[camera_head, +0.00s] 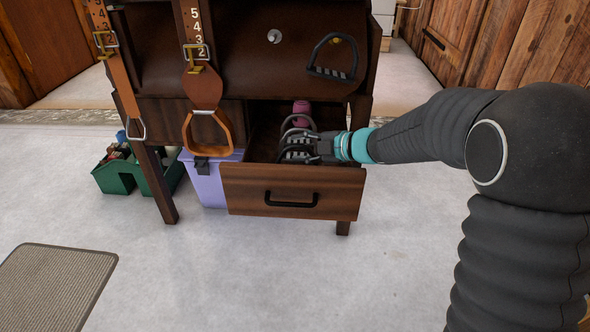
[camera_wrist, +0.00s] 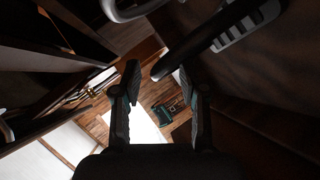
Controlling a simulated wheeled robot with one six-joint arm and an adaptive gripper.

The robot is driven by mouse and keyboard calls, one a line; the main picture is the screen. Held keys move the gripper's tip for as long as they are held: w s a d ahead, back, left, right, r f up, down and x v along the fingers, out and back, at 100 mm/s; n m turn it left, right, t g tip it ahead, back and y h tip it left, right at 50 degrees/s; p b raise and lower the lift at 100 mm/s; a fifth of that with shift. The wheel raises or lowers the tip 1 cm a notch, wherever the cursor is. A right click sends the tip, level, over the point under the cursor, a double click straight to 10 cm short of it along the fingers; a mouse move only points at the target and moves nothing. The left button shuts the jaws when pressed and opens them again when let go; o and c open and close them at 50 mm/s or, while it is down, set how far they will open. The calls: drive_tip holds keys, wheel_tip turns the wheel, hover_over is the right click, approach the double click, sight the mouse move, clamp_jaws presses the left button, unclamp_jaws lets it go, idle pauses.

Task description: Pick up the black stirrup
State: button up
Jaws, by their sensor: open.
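A black stirrup (camera_head: 331,72) with a grey ridged tread sits against the dark brown front above the drawer in the head view. A black stirrup part with a grey tread (camera_wrist: 238,30) is at the upper right, and a grey curved bar (camera_wrist: 130,12) is at the top. Contact cannot be told.
The wooden drawer (camera_head: 250,193) stands open; a pink item (camera_head: 301,108) is inside at the back. A brown strap with a tan stirrup (camera_head: 232,133) hangs left of it. A lilac box (camera_head: 211,186) and green caddy (camera_head: 115,178) are on the floor. Floor in front is clear.

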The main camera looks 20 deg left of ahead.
drive_tip(key=shift+w+a+f, duration=0.15)
drive_tip(key=shift+a+f, duration=0.1)
drive_tip(key=shift+a, duration=0.35)
drive_tip(key=shift+c, duration=0.3)
clamp_jaws()
drive_tip(key=shift+r, duration=0.15)
drive_tip(key=shift+r, duration=0.6)
drive_tip(key=r, duration=0.1)
drive_tip(key=r+p, duration=0.1)
drive_tip(key=d+r+p, duration=0.1)
drive_tip(key=shift+w+r, duration=0.25)
drive_tip(key=w+d+r+p, duration=0.2)
drive_tip(key=w+d+r, duration=0.3)
drive_tip(key=d, duration=0.4)
drive_tip(key=shift+w+r, duration=0.3)
drive_tip(key=shift+r, duration=0.25)
